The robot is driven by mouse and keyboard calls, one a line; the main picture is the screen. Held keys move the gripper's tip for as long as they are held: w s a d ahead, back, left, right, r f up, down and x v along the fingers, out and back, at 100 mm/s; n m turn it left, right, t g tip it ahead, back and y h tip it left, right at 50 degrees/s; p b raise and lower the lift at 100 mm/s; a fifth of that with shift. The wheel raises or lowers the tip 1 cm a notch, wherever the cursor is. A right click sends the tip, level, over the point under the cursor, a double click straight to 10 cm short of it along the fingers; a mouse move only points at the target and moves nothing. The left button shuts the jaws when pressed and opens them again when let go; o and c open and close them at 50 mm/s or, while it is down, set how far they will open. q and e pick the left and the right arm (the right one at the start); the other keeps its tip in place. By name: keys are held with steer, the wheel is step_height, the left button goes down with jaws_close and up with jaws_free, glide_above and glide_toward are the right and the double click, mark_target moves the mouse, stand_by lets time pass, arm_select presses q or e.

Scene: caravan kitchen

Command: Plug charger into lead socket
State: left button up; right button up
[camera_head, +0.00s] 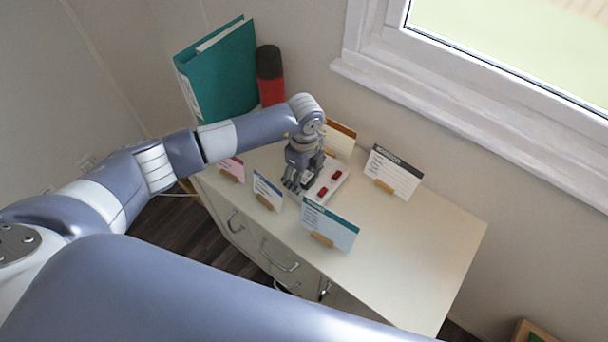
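The lead socket, a white extension block with red switches (337,178), lies on the cream cabinet top among small cards. My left gripper (298,184) reaches down from above at the left end of the block, with its fingers close to the block's surface. Something dark shows at the fingertips, but I cannot tell whether it is the charger or part of the gripper. The gripper and wrist hide part of the block. The charger is not clearly visible. My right gripper is out of view.
Several cards in wooden holders stand around the block, including a teal-topped one (329,226) in front and a dark-topped one (396,172) to the right. A teal binder (222,75) and red bottle (271,76) stand behind. The cabinet top's right part (420,260) is clear.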

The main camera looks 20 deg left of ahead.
arm_select(q)
steer(key=shift+s, duration=0.15)
step_height(320, 180, up, 12)
stand_by(0.7)
